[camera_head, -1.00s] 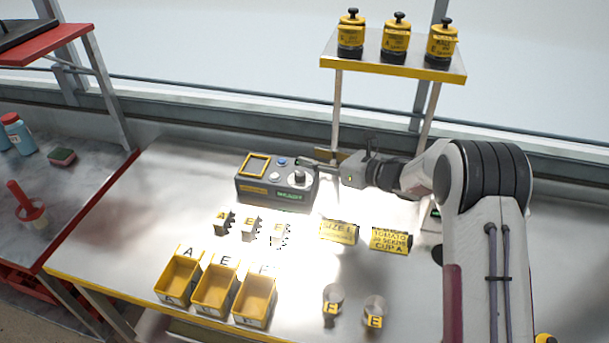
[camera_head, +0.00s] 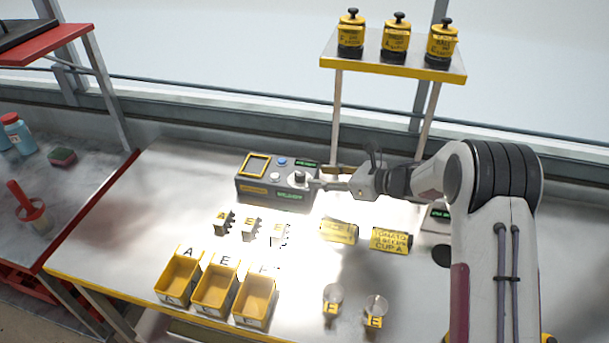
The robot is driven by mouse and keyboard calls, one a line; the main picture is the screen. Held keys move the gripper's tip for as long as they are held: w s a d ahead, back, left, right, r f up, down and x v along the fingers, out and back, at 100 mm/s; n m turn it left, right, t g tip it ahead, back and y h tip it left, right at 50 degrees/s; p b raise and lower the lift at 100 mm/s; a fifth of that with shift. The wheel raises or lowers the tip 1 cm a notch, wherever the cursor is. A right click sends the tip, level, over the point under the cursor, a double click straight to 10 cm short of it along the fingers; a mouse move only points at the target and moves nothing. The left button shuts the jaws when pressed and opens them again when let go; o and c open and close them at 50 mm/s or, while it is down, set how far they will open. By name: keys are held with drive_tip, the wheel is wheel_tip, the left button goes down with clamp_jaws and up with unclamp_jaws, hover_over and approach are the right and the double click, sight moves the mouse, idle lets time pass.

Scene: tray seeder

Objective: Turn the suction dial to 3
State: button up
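The seeder's grey control box (camera_head: 258,188) stands at the back of the bench. It has a yellow-framed window, a blue button, a white button and small green displays. The suction dial (camera_head: 299,177) is a pale round knob at the right of its top face. My gripper (camera_head: 316,184) reaches in from the right with its fingertips at the dial's right side. The fingers look close together, but whether they touch or hold the dial is too small to tell. The dial's number marks cannot be read.
Yellow bins (camera_head: 214,308) and small lettered blocks (camera_head: 249,231) stand in front of the box. Yellow label signs (camera_head: 391,240) and two clear cups (camera_head: 376,306) are to the right. A raised shelf (camera_head: 391,67) with yellow-black jars stands behind my gripper.

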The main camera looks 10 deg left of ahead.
sight(304, 175)
drive_tip(key=shift+x, duration=3.4)
clamp_jaws()
